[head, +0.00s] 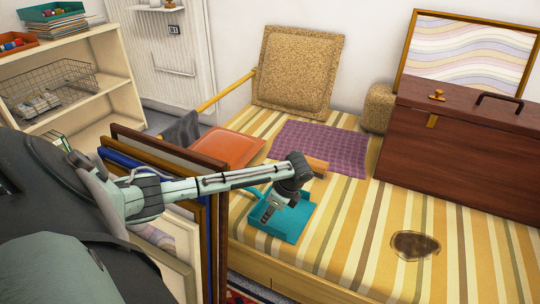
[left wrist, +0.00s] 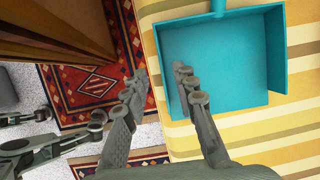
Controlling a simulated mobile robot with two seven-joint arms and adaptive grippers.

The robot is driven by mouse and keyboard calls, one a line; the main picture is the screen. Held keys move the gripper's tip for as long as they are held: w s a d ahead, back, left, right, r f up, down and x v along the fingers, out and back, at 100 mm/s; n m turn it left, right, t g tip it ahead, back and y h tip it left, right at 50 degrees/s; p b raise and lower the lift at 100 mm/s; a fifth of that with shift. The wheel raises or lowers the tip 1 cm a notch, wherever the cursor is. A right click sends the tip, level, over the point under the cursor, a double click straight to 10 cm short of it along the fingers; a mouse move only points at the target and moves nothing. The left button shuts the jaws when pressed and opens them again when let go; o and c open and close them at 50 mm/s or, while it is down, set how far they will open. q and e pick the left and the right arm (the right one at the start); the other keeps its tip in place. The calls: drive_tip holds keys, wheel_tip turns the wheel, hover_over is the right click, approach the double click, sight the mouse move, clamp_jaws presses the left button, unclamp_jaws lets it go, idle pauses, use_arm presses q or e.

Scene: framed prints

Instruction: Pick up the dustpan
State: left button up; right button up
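The teal dustpan (head: 296,222) lies on the striped bed cover near its front edge. In the left wrist view the dustpan (left wrist: 235,55) fills the upper right, its handle pointing to the top. My left gripper (head: 268,213) hangs over the dustpan's left side. In the left wrist view its two fingers (left wrist: 158,88) are apart with nothing between them. One finger overlaps the pan's left part and the other lies over the rug; contact cannot be told. My right gripper is not in the head view; jointed dark links at the wrist view's lower left may belong to it.
Several framed prints (head: 205,215) lean at the bed's left front, close to my left arm. An orange cushion (head: 228,147), a purple cloth (head: 322,147) and a brown chest (head: 458,148) are on the bed. A dark stain (head: 415,245) marks the cover at right.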

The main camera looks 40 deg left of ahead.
use_arm(q)
drive_tip(key=x, duration=0.2)
drive_tip(key=a+x, duration=0.1)
drive_tip(key=x, duration=0.1)
drive_tip(key=b+x, duration=0.1)
drive_tip(key=x, duration=0.1)
drive_tip(key=shift+s+a, duration=0.25)
drive_tip(key=shift+a, duration=0.05)
drive_tip(key=shift+a+f, duration=0.15)
drive_tip(key=shift+f, duration=0.35)
clamp_jaws()
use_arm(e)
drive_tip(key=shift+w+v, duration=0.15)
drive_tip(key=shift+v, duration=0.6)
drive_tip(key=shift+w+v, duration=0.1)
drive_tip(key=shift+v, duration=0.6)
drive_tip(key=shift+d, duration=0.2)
